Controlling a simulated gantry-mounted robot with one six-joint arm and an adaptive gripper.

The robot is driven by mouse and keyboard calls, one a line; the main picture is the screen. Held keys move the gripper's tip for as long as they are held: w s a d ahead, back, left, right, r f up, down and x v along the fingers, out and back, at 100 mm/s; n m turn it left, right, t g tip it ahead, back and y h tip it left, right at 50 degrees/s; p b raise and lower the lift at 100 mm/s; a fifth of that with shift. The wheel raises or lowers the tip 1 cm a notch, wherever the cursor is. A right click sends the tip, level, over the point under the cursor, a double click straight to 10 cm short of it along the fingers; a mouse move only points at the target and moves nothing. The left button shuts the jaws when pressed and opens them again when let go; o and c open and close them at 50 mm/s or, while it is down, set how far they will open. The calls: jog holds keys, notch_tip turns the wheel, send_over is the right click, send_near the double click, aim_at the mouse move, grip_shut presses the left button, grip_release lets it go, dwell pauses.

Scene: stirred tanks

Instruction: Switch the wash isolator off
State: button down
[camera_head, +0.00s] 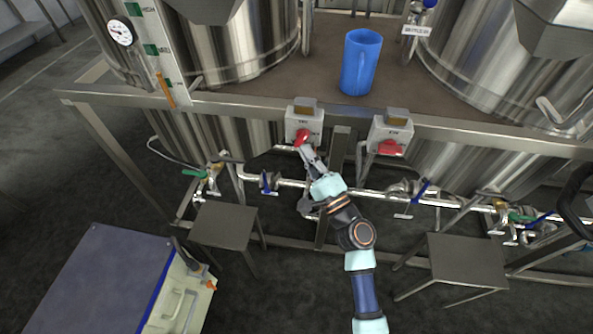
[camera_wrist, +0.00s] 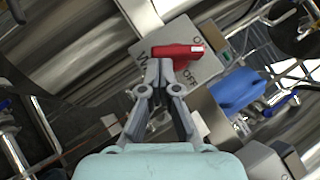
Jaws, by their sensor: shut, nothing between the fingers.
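The left isolator box (camera_head: 305,120) is pale grey with a red rotary handle (camera_head: 301,137), on the frame's front rail. In the wrist view the box (camera_wrist: 205,68) shows a partly hidden label starting with W, "OFF", and a cut-off mark starting with O. The red handle (camera_wrist: 180,51) lies across the box, one end near the O mark. My gripper (camera_head: 306,150) is shut and empty at this handle. In the wrist view its fingertips (camera_wrist: 160,64) overlap the handle's left end; I cannot tell whether they touch.
A second isolator box (camera_head: 391,130) with a red handle (camera_head: 391,147) stands to the right. A blue jug (camera_head: 361,62) is on the deck above. Pipes with blue-handled valves (camera_head: 420,190) run below the rail. Two small grey tables (camera_head: 224,224) (camera_head: 467,262) flank my arm.

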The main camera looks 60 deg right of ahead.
jog(key=shift+w+a+f+b, duration=0.1)
jog(key=shift+w+a+b, duration=0.15)
jog(key=shift+w+b, duration=0.55)
jog(key=shift+w+a+f+b, duration=0.1)
jog(key=shift+w+a+b, duration=0.1)
jog(key=shift+w+b, duration=0.55)
jog(key=shift+s, duration=0.25)
jog(key=s+a+f+b, duration=0.5)
jog(key=f+b, duration=0.1)
jog(key=f, duration=0.4)
jog(key=shift+s+a+f+b, duration=0.15)
jog(key=shift+a+f+b, duration=0.1)
jog(key=shift+a+b, duration=0.05)
